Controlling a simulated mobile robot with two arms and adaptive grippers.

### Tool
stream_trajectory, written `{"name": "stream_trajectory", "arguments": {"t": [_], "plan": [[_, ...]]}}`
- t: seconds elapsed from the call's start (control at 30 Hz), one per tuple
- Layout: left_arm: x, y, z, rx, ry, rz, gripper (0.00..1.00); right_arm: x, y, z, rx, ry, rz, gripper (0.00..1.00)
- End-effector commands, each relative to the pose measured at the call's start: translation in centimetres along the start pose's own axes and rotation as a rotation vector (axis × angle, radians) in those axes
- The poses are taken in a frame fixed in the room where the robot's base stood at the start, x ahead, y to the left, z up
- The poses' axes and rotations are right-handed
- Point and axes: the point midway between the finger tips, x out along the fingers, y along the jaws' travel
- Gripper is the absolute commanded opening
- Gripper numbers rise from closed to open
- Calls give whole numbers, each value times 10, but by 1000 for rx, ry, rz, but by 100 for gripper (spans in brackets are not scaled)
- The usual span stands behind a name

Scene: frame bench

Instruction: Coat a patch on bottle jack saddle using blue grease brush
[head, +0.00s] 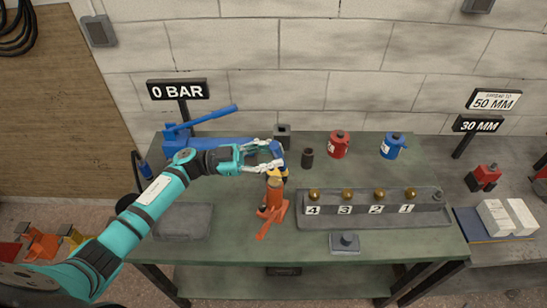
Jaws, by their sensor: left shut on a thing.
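The orange bottle jack (274,200) stands upright on the green bench, left of its middle, with its orange lever pointing toward the front. My left gripper (272,157) is just above and behind the jack's top, shut on the blue grease brush (277,148). The brush's blue part shows between the fingers. A yellow and dark part shows below it, close to the jack's saddle. I cannot tell whether it touches the saddle. The saddle is partly hidden, and no coated patch can be made out. My right gripper is not in view.
A blue pump (222,142) stands behind my left arm. A dark cup (307,158), a red can (339,144) and a blue can (392,145) stand at the back. A grey numbered rack (335,222) with brass balls lies right of the jack.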

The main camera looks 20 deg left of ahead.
Motion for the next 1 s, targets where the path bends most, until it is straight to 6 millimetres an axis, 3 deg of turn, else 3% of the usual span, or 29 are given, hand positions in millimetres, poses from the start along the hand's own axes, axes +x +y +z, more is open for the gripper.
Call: {"name": "stream_trajectory", "arguments": {"t": [0.17,0.4,1.0], "plan": [[3,-9,-18,1,-1,-2,0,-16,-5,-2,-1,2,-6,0],[4,-18,-33,2,-2,-7,0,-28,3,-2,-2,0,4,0],[4,-18,-33,1,-1,-7,0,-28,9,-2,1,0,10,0]]}}
